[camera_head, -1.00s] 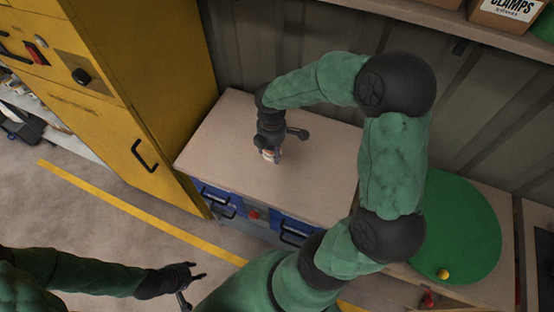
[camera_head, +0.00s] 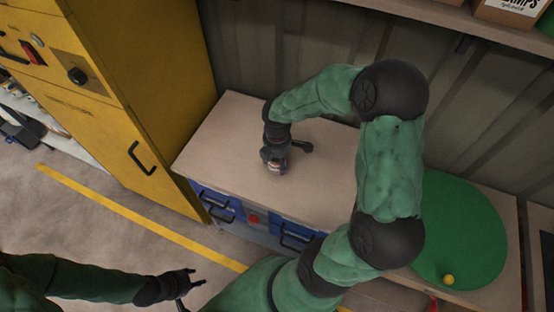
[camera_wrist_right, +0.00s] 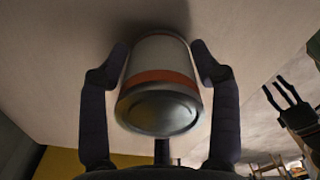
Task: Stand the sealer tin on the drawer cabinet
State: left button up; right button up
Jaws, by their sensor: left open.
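The sealer tin (camera_wrist_right: 157,88) is a pale cylinder with an orange-red band and a metal end facing the camera in the right wrist view. My right gripper (camera_head: 275,161) is over the drawer cabinet (camera_head: 225,143), shut on the tin, with one finger on each side. In the head view the tin (camera_head: 279,168) is mostly hidden by the gripper. It is upright or nearly so, close to the cabinet's pale top; I cannot tell whether it touches. My left gripper (camera_head: 192,285) is open and empty, low in front of the cabinet.
A tall yellow cabinet (camera_head: 150,110) stands directly left of the drawer cabinet. To the right, a round green mat (camera_head: 460,230) bears a small yellow ball (camera_head: 448,280). A shelf (camera_head: 430,12) runs along the back wall. The cabinet top around the tin is clear.

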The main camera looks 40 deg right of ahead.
jog(key=shift+o, duration=0.7)
jog(key=shift+r, duration=0.1)
notch_tip(320, 180, up, 12)
jog(key=p, duration=0.4)
